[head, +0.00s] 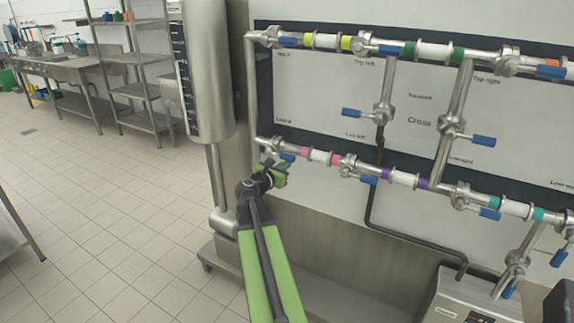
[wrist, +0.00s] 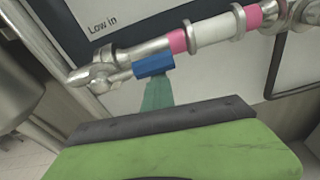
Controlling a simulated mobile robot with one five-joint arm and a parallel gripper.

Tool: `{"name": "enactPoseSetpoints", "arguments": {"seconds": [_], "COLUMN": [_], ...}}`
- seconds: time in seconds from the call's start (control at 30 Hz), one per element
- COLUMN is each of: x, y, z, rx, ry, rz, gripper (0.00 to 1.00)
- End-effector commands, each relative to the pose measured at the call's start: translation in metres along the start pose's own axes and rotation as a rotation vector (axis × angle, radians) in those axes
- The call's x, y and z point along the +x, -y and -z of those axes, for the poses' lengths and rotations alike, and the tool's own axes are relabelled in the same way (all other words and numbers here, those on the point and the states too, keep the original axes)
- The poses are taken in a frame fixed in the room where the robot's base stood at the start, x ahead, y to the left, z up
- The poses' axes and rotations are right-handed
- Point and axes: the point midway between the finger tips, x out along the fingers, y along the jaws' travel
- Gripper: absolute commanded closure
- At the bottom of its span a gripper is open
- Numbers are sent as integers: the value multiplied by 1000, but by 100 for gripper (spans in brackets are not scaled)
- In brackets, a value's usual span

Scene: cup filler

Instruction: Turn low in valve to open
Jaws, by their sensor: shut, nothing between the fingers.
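The Low in valve (head: 268,146) is a metal valve with a blue handle at the left end of the lower pipe. It also shows in the wrist view (wrist: 100,72), below the "Low in" label, and its blue handle (wrist: 154,65) lies roughly along the pipe. My gripper (head: 277,172) is in front of and just below this valve. In the wrist view, its narrow green tip (wrist: 157,92) reaches up to the underside of the blue handle. It is shut with nothing held. I cannot tell whether it touches the handle. The gripper partly hides the handle in the head view.
A lower pipe with pink-banded section (head: 320,156) runs right from the valve. A tall metal cylinder (head: 208,70) stands at left. An upper pipe with more blue-handled valves runs above. A metal box (head: 475,295) sits lower right. The tiled floor (head: 110,210) at left is clear.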

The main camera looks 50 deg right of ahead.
Motion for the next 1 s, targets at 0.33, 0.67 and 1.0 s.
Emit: {"name": "enactPoseSetpoints", "arguments": {"seconds": [0.33, 0.67, 1.0], "x": [-14, -80, -87], "y": [3, 2, 1], "z": [37, 37, 38], "rx": [0, 1, 1], "ry": [-2, -2, -2], "rz": [-5, -1, 0], "gripper": [100, 100, 100]}}
